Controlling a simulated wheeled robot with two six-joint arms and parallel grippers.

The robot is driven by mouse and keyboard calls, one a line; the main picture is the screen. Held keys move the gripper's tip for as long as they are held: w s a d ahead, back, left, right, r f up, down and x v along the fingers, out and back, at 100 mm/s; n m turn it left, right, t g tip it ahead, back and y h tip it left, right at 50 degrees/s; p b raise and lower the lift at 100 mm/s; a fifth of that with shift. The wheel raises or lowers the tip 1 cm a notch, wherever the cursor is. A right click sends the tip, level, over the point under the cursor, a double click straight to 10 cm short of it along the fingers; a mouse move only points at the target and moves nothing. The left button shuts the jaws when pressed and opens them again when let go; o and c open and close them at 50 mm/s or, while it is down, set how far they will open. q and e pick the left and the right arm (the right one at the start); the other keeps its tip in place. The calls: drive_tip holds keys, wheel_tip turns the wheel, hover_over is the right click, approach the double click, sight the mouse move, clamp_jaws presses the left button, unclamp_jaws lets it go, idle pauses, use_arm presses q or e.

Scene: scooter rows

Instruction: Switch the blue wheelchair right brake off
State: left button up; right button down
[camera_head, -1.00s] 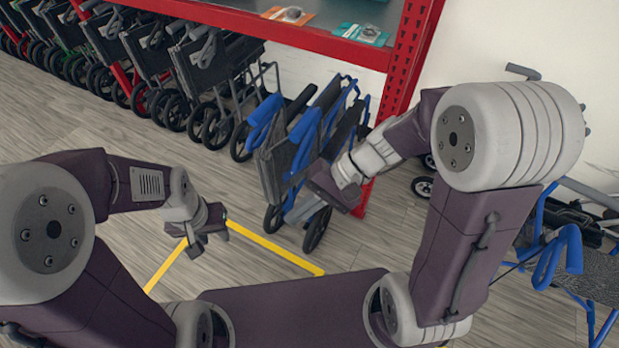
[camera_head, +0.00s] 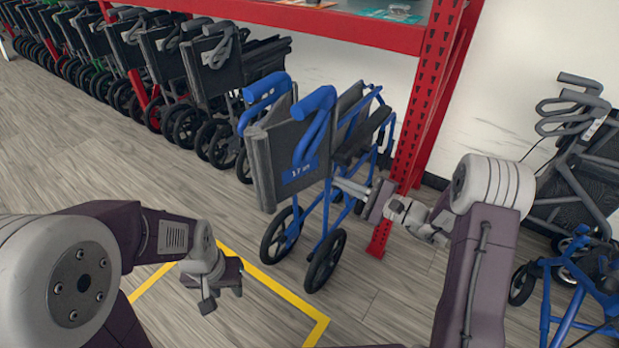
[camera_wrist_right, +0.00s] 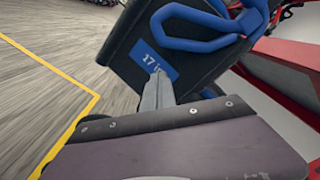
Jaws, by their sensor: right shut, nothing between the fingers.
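The blue wheelchair (camera_head: 300,150), with blue push handles, a dark backrest and a "17 in" label, stands half folded on the floor at the centre of the head view. Its backrest (camera_wrist_right: 140,50) fills the upper middle of the right wrist view. My right gripper (camera_head: 338,184) is shut and empty, at the wheelchair's right side behind the backrest. Its closed fingers (camera_wrist_right: 158,82) point at the backrest by the label; I cannot tell whether they touch. The right brake lever cannot be made out. My left gripper (camera_head: 222,290) hangs lower left, away from the wheelchair; its jaw opening is unclear.
A red shelf post (camera_head: 425,120) stands close behind my right gripper. Several dark folded wheelchairs (camera_head: 200,75) line the left. A grey walker (camera_head: 580,150) and another blue frame (camera_head: 585,285) stand at right.

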sight(296, 162)
drive_tip(key=w+a+r+b, duration=0.2)
drive_tip(key=a+b, duration=0.1)
drive_tip(key=a, duration=0.6)
drive_tip(key=shift+w+r, duration=0.15)
drive_tip(key=shift+w, duration=0.25)
drive_tip(key=shift+r, duration=0.1)
drive_tip(key=s+a+r+m+p, duration=0.1)
drive_tip(key=r, duration=0.1)
drive_tip(key=s+r+m+p, duration=0.1)
drive_tip(key=p, duration=0.1)
drive_tip(key=s+a+r+m+p, duration=0.1)
drive_tip(key=r+m+p, duration=0.1)
drive_tip(key=shift+s+a+r, duration=0.3)
drive_tip(key=shift+s+r, duration=0.05)
drive_tip(key=shift+s+a+r+m+p, duration=0.15)
drive_tip(key=shift+s+r+m+p, duration=0.15)
drive_tip(key=shift+m, duration=0.3)
drive_tip(key=shift+w, duration=0.1)
